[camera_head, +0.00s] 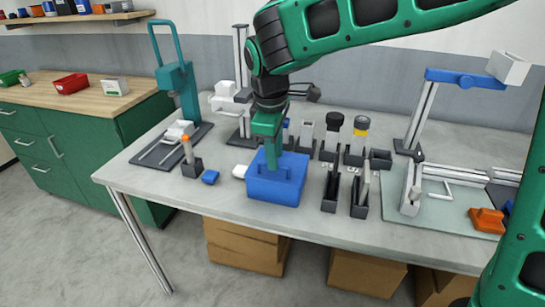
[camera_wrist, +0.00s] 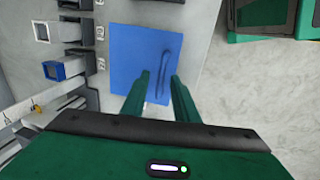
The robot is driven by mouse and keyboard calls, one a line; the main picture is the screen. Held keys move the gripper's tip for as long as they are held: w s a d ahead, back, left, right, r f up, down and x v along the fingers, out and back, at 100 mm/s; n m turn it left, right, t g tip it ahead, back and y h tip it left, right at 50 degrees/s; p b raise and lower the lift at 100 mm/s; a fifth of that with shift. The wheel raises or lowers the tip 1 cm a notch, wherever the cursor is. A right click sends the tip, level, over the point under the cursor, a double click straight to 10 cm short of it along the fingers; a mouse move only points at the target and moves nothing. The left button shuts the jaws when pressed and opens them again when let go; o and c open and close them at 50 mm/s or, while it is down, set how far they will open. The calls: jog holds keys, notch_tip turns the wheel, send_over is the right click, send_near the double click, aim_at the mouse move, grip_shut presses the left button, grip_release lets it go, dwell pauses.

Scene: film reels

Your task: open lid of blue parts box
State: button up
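The blue parts box (camera_head: 275,188) stands near the front edge of the grey table, its lid looking shut. In the wrist view the blue lid (camera_wrist: 130,62) lies flat below, with a thin dark handle-like loop (camera_wrist: 164,72) on it. My gripper (camera_head: 270,160) points down over the box, its fingertips overlapping the top in the head view. In the wrist view my gripper's (camera_wrist: 161,78) two green fingers are apart, one to each side of the loop's lower end. Nothing shows held between them. I cannot tell whether the fingers touch the lid.
Dark slotted holders (camera_head: 331,190) stand close right of the box. A white piece (camera_head: 240,171) and a small blue piece (camera_head: 210,177) lie to its left. Several containers (camera_head: 332,132) stand behind. A teal press (camera_head: 178,78) is at the left, a mat with an orange part (camera_head: 487,220) at the right.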

jog(key=shift+w+f, duration=0.1)
jog(key=shift+f, duration=0.5)
grip_shut()
jog(key=shift+d, duration=0.1)
jog(key=shift+w+d, duration=0.1)
jog(key=shift+w, duration=0.05)
dwell(0.7)
